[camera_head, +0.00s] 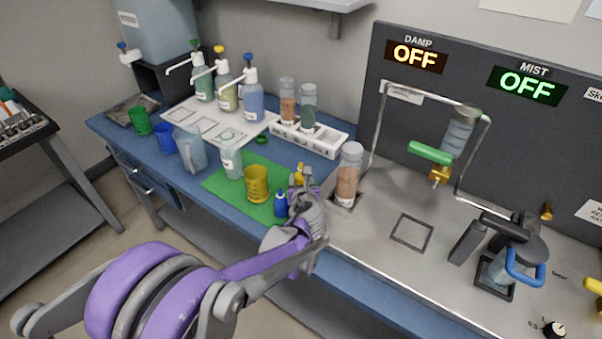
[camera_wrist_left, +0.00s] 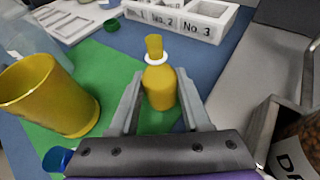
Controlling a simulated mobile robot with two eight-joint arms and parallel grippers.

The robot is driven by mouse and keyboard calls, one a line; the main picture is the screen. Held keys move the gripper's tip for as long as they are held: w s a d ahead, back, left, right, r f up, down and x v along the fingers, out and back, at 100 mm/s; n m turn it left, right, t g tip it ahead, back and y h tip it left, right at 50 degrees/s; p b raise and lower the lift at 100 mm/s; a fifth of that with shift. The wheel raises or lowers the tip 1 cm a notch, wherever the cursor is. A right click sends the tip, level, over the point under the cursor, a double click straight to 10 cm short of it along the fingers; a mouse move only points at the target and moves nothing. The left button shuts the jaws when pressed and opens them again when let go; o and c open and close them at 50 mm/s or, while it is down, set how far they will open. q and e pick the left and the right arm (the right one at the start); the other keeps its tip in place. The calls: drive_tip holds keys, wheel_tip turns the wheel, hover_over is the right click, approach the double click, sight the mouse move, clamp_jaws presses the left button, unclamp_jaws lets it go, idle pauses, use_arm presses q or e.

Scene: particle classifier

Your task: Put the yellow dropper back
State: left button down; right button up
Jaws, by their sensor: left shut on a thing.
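The yellow dropper (camera_head: 299,174) is a small yellow bottle with a white collar and a yellow bulb; it stands roughly upright between the fingers in the left wrist view (camera_wrist_left: 159,86). My left gripper (camera_head: 304,190) is shut on it, one finger on each side, at the right edge of the green mat (camera_head: 226,183). In the left wrist view the mat (camera_wrist_left: 95,60) is to the left of the dropper. I cannot tell whether the dropper's base touches the surface. My right gripper is not in view.
A yellow cup (camera_head: 257,184) and a blue dropper (camera_head: 281,204) stand close to the left of my gripper. A jar (camera_head: 348,175) stands close on its right. Behind are a white numbered rack (camera_head: 325,140) and pump bottles on a white tray (camera_head: 178,118).

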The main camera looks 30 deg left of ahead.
use_arm(q)
drive_tip(key=shift+f, duration=0.5)
drive_tip(key=shift+c, duration=1.8)
unclamp_jaws()
drive_tip(key=shift+f, duration=0.1)
drive_tip(key=shift+s+d+r, duration=0.2)
drive_tip(key=shift+r, duration=0.1)
drive_tip(key=p+v, duration=0.1)
drive_tip(key=v, duration=1)
drive_tip(key=shift+s, duration=0.2)
